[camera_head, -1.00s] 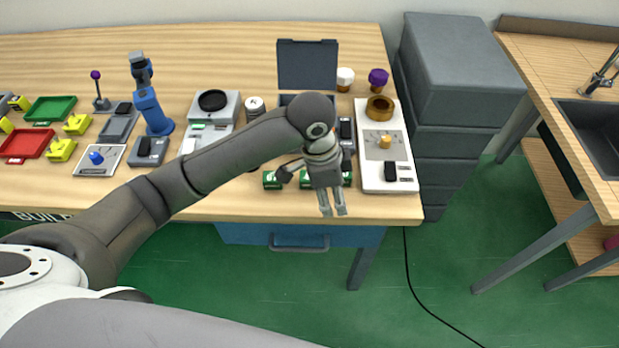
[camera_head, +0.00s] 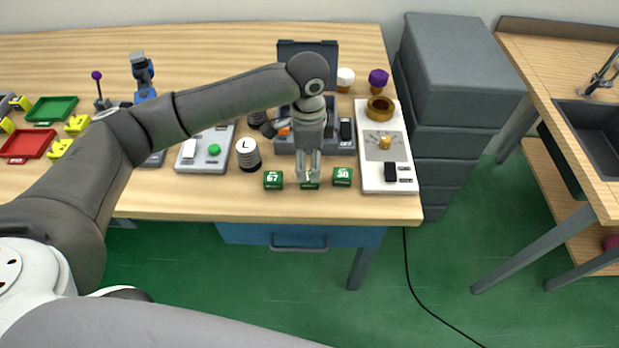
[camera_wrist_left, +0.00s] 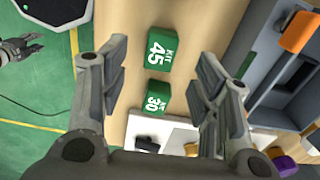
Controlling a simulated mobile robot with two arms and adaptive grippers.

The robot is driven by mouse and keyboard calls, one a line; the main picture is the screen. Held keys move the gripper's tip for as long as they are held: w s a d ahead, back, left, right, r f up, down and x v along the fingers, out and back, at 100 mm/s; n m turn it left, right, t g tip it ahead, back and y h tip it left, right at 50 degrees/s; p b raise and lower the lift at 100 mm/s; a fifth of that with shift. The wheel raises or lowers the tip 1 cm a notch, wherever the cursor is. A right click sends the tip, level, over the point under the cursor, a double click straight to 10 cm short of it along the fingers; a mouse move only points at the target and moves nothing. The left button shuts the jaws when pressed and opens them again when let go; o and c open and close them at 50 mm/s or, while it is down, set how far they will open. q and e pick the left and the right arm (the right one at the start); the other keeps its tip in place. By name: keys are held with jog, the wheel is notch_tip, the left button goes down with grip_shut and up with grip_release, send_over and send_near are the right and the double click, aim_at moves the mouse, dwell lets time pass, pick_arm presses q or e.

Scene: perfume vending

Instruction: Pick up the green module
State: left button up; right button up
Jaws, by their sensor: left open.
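Three small green modules stand in a row near the table's front edge. The left one (camera_head: 273,180) reads 67 and the right one (camera_head: 343,177) reads 30. The middle one (camera_head: 310,185) is partly hidden by my left gripper (camera_head: 309,178), which points down over it. In the left wrist view, my open left gripper (camera_wrist_left: 161,62) has its fingers on either side of the line of modules, with nothing held. The module marked KIT 45 (camera_wrist_left: 160,49) shows between the fingertips, and KIT 30 (camera_wrist_left: 155,94) lies beyond it. A dark gripper-like part, probably my right gripper (camera_wrist_left: 17,47), shows at the left edge.
A grey open-lidded case (camera_head: 308,62) stands behind the modules. A white panel (camera_head: 368,180) with a knob and a brass ring is to the right. A cylinder marked L (camera_head: 248,154) is left of the modules. Bare wood (camera_head: 230,205) lies along the front edge.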

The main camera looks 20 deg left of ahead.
aim_at(309, 176)
pick_arm(q)
notch_tip(309, 176, down, 5)
jog(key=shift+w+d+p, duration=0.1)
jog(key=shift+p, duration=0.4)
jog(key=c, duration=1.1)
